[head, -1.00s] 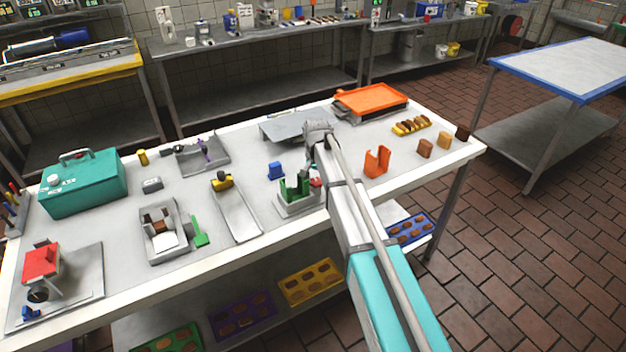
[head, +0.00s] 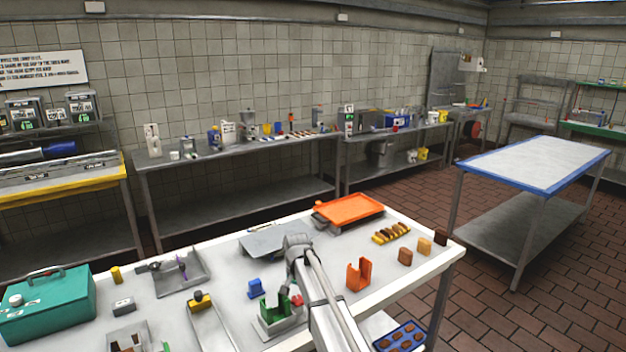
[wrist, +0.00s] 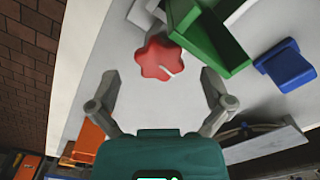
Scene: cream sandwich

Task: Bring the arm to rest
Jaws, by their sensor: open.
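My arm reaches out over the white worktable (head: 378,286), and its end hangs over the middle of the table in the head view. In the wrist view my gripper (wrist: 160,84) is open, with its two fingers spread wide and nothing between them. A red knob-like piece (wrist: 158,58) lies just beyond the fingertips, apart from them. A green holder (wrist: 212,40) stands to its right, and a blue block (wrist: 287,66) is further right. In the head view the green holder (head: 273,308) and blue block (head: 254,288) are left of my arm.
An orange upright holder (head: 359,275) stands right of my arm, with brown blocks (head: 405,257) beyond. An orange tray (head: 349,208) and grey plate (head: 272,241) lie at the back. A teal box (head: 48,303) is at left. Open floor lies right of the table.

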